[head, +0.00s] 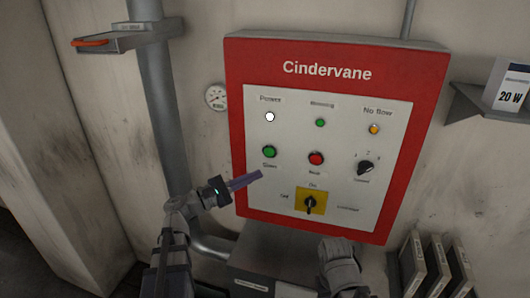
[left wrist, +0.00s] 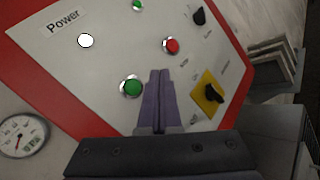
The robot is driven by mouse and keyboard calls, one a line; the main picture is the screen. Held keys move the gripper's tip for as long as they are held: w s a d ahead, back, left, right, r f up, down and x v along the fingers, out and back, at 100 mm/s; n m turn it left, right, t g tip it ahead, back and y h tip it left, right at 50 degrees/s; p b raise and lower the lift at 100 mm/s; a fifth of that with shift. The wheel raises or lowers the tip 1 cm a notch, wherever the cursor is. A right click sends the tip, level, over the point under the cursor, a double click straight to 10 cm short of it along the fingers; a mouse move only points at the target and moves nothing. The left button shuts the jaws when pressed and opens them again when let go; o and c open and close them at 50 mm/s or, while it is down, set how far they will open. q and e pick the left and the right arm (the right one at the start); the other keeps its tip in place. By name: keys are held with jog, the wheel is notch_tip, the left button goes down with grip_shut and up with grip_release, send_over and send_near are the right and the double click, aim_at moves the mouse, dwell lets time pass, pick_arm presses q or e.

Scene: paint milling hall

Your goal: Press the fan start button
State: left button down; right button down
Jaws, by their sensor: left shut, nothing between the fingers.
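The control panel (head: 304,215) has a red frame, a white face and the title "Cindervane". The green push button (head: 270,152) sits at the left of its middle row; its small label is too blurred to read surely. It also shows in the left wrist view (left wrist: 131,87). A red push button (head: 316,158) is to its right. My left gripper (head: 260,173) is shut and empty, its purple-grey fingers pointing at the panel just below the green button. In the left wrist view the fingertips (left wrist: 160,72) appear right of the green button, apart from it in the picture.
Above are a white "Power" lamp (head: 270,117), a green lamp (head: 320,123) and an amber "No flow" lamp (head: 374,129). A black selector (head: 365,167) and a yellow-plated rotary switch (head: 310,203) are nearby. A gauge (head: 215,97) and pipe (head: 160,90) stand left.

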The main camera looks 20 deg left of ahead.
pick_arm(q)
jog(key=shift+w, duration=0.15)
send_near(274, 153)
jog(key=shift+s+d+x, duration=0.1)
jog(key=shift+s+x, duration=0.05)
jog(key=shift+x, duration=0.7)
jog(key=shift+s+d+x, duration=0.1)
jog(key=shift+d+x, duration=0.05)
jog(key=shift+x, duration=0.7)
jog(key=shift+s+d+x, duration=0.1)
jog(key=shift+s+x, duration=0.05)
jog(key=shift+x, duration=0.65)
jog(key=shift+w, duration=0.1)
jog(key=shift+w, duration=0.35)
jog(key=shift+w, duration=0.45)
dwell(0.9)
jog(key=shift+s, duration=0.9)
